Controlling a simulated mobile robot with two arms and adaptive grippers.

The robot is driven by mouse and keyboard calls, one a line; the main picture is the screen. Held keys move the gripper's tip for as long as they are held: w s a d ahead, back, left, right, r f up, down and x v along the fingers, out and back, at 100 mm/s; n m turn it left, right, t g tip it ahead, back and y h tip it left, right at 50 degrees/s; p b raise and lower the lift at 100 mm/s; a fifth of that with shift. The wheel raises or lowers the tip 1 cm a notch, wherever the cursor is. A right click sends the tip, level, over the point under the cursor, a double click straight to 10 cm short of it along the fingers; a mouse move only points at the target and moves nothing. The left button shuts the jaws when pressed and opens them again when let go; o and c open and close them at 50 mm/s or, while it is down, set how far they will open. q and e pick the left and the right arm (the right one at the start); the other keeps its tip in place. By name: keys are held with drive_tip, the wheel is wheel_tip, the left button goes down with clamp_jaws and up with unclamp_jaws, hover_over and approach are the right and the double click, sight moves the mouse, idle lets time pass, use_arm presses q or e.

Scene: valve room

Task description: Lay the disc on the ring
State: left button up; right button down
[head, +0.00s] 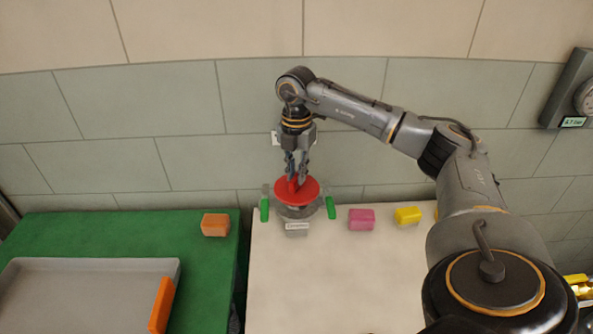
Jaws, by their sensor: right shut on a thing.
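The red disc (312,188) has an upright red grip in its middle. My right gripper (295,178) points down from above and is shut on that grip. The disc is over the grey ring (298,211) at the back of the pale table, and hides most of the ring's top. I cannot tell whether the disc touches the ring or is slightly above it. A green-handled clamp stands on each side, the left one (264,208) and the right one (330,207). My left gripper is not in view.
A pink block (361,219) and a yellow block (408,215) lie right of the ring on the pale table (330,285). An orange block (215,225), a grey tray (70,300) and an orange bar (161,305) are on the green table. The pale table's front is clear.

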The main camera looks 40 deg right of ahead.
drive_tip(key=shift+f, duration=0.1)
idle(0.3)
drive_tip(key=shift+f, duration=0.45)
drive_tip(key=shift+f+b, duration=0.35)
drive_tip(key=shift+f, duration=0.35)
idle(1.5)
idle(0.4)
drive_tip(key=c, duration=1.3)
unclamp_jaws()
drive_tip(key=shift+o, duration=0.2)
drive_tip(key=o, duration=0.4)
